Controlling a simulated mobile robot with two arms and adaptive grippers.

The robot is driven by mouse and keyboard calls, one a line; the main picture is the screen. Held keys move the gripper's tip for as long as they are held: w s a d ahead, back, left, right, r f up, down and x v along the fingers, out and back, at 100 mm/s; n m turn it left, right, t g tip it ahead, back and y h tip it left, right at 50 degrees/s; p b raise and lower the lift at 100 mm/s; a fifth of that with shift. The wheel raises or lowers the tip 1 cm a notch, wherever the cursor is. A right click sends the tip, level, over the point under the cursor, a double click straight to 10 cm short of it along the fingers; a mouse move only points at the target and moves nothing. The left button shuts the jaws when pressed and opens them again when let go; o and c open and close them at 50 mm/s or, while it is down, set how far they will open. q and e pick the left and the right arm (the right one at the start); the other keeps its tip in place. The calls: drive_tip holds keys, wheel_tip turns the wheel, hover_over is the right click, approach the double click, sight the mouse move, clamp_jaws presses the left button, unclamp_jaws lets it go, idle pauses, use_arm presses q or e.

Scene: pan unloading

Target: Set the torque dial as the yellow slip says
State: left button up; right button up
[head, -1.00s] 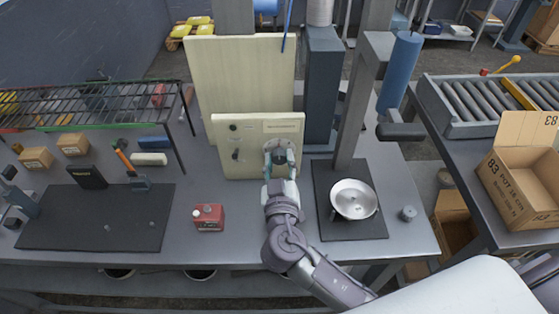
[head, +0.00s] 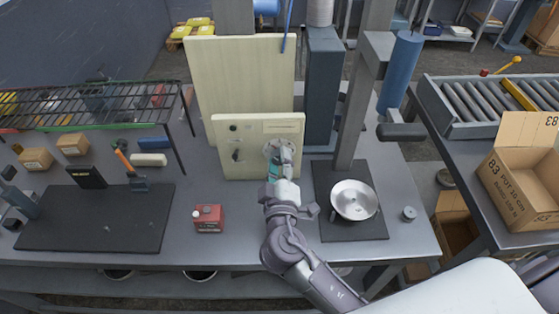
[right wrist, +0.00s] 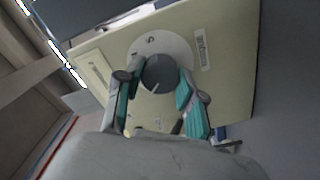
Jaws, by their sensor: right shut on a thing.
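A cream control panel (head: 218,163) stands upright on the bench. The dial is a dark grey round knob (right wrist: 158,73) with a white pointer line, on a pale disc (right wrist: 172,43) with marks too small to read. In the right wrist view the pointer slants toward the lower part of the disc. My right gripper (right wrist: 157,90) has its teal-padded fingers on both sides of the knob, shut on it. In the head view my right gripper (head: 281,158) covers most of the dial. I cannot pick out a yellow slip. My left gripper is not in view.
The panel has a dark knob (head: 233,127), a dark switch (head: 236,155) and a pale label (head: 281,127). A red box (head: 208,218) stands left of my arm. A metal pan (head: 354,200) is at right. A black mat (head: 95,220) lies at left.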

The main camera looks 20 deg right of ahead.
drive_tip(key=shift+n, duration=0.5)
drive_tip(key=o, duration=1.1)
drive_tip(key=shift+o, duration=0.2)
drive_tip(key=shift+s+a, duration=0.15)
drive_tip(key=shift+s, duration=0.1)
drive_tip(key=v, duration=1.1)
drive_tip(key=shift+s, duration=0.25)
